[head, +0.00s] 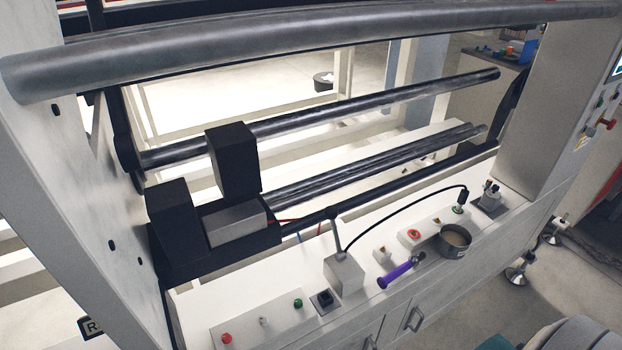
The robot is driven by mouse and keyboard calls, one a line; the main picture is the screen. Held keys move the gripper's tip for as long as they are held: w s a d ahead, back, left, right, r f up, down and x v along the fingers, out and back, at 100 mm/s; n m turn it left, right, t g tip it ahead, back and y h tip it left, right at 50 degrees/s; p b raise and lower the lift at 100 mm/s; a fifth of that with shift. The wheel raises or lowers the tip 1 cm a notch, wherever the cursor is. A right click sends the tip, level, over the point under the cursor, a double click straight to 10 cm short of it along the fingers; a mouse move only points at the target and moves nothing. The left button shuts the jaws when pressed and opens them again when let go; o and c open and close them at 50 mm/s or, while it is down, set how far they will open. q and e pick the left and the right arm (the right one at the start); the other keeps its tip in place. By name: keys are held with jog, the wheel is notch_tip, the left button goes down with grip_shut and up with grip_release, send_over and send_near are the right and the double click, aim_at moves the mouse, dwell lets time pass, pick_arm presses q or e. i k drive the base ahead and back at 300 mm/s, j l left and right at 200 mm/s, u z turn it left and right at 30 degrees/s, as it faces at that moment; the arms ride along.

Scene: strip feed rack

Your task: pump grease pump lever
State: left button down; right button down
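A lever with a purple grip (396,274) sticks out toward the lower left at the front edge of the white machine ledge. Neither of my grippers shows in the head view.
A grey box (345,273) with an upright rod stands left of the lever. A button panel (263,321) lies farther left. A black cable (402,205) arches behind the lever. Long rollers (330,113) span the rack above. Drawer handles (414,319) face the open floor in front.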

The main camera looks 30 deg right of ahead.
aim_at(330, 212)
jog(key=l+u, duration=0.1)
jog(key=l, duration=0.35)
jog(key=k+l+u, duration=0.1)
jog(key=l, duration=0.35)
jog(key=l+u, duration=0.15)
jog(key=l, duration=0.35)
jog(key=k+l+u, duration=0.1)
jog(key=l, duration=0.3)
jog(key=k+l+u, duration=0.1)
jog(key=l, duration=0.35)
jog(key=k+l+u, duration=0.1)
jog(key=l, duration=0.35)
jog(key=k, duration=0.1)
